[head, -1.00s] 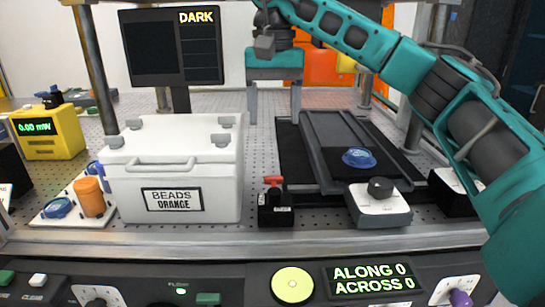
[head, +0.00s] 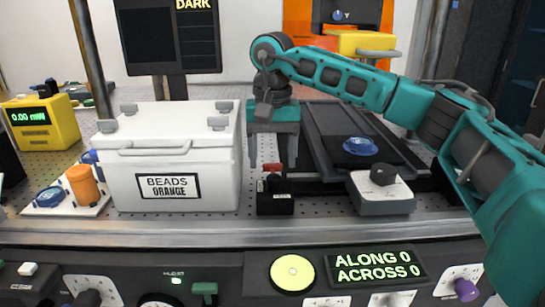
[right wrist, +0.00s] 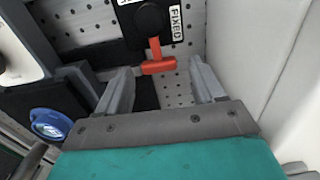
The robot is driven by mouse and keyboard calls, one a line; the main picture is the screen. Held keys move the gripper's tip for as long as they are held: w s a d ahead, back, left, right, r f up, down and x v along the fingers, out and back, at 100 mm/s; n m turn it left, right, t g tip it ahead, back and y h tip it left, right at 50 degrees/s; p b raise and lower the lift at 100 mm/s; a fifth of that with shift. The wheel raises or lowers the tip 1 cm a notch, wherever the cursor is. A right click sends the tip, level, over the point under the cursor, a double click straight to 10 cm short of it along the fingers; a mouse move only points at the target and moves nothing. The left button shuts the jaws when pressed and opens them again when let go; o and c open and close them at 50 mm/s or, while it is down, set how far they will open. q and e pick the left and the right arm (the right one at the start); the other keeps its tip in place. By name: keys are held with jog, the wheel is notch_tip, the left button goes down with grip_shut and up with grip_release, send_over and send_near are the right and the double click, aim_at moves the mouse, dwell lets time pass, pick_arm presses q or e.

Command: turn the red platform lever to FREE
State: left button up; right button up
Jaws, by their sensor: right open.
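The red platform lever (head: 273,169) stands on a small black block (head: 275,204) to the right of the white beads box. In the right wrist view the lever's red T-shaped handle (right wrist: 158,65) extends from a round black hub, with a FIXED label (right wrist: 176,24) beside it. My right gripper (head: 272,163) points down, just behind or over the lever. It also shows in the right wrist view (right wrist: 163,85), open, with the red handle appearing between and just beyond its fingertips. Contact is not evident. My left gripper is not in view.
The white beads box (head: 190,152) stands close on the left and its wall flanks the gripper. A grey unit with a black knob (head: 382,195) and a dark rail stage with a blue disc (head: 360,146) lie to the right. A front control panel (head: 230,265) runs below.

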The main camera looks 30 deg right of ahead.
jog(key=shift+f, duration=0.1)
jog(key=shift+c, duration=0.3)
jog(key=c, duration=1)
